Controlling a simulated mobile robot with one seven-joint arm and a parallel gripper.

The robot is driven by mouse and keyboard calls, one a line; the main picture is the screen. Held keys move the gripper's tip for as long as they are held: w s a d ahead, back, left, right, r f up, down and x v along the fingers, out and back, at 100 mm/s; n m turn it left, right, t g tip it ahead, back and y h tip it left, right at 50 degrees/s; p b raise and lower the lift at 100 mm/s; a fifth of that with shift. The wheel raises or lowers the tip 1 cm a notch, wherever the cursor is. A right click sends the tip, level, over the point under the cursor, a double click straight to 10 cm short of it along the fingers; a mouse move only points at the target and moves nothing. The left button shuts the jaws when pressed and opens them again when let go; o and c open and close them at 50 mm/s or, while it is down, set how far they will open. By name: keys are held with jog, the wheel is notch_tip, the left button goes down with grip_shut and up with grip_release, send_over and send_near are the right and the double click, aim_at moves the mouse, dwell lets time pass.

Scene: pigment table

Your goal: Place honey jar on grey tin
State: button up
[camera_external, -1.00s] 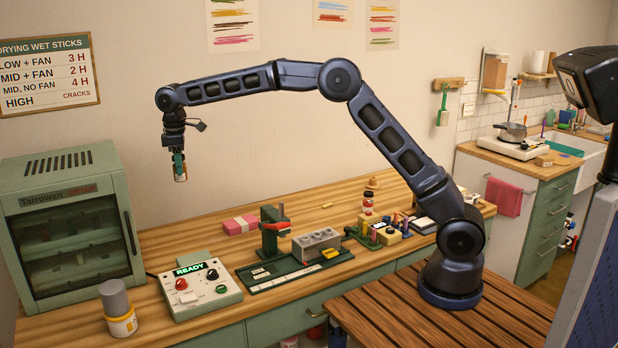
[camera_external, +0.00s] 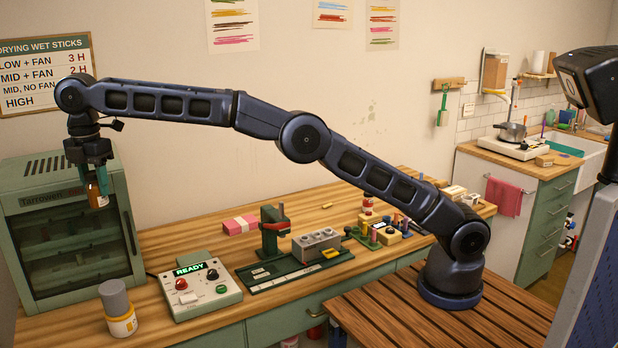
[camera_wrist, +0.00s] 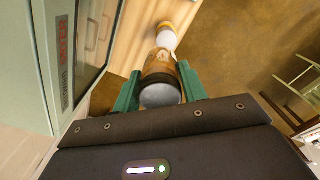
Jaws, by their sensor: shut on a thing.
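The honey jar, an amber jar with a pale lower part (camera_external: 98,194), is held between the green fingers of my gripper (camera_external: 93,172), in the air in front of the drying cabinet. In the wrist view the amber jar (camera_wrist: 160,66) sits between both fingers, its grey end facing the camera. The grey tin (camera_external: 113,296) is a plain cylinder standing on a white tub with a yellow label (camera_external: 122,323) at the table's front left. The held jar is well above the tin and apart from it. In the wrist view a pale round top (camera_wrist: 166,40) shows just beyond the jar.
The green drying cabinet (camera_external: 70,235) stands close behind my gripper, at the left. A control panel reading READY (camera_external: 190,290) lies right of the tin. A green press (camera_external: 271,230), a grey block (camera_external: 316,240) and small bottles stand farther right.

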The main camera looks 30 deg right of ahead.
jog(key=s+a+n, duration=0.1)
jog(key=s+a, duration=0.1)
jog(key=s, duration=0.1)
send_over(111, 286)
notch_tip(111, 286, down, 20)
jog(key=shift+f, duration=0.15)
dwell(0.5)
jog(key=shift+f, duration=0.1)
jog(key=o, duration=1)
notch_tip(111, 286, up, 12)
jog(key=shift+r, duration=0.1)
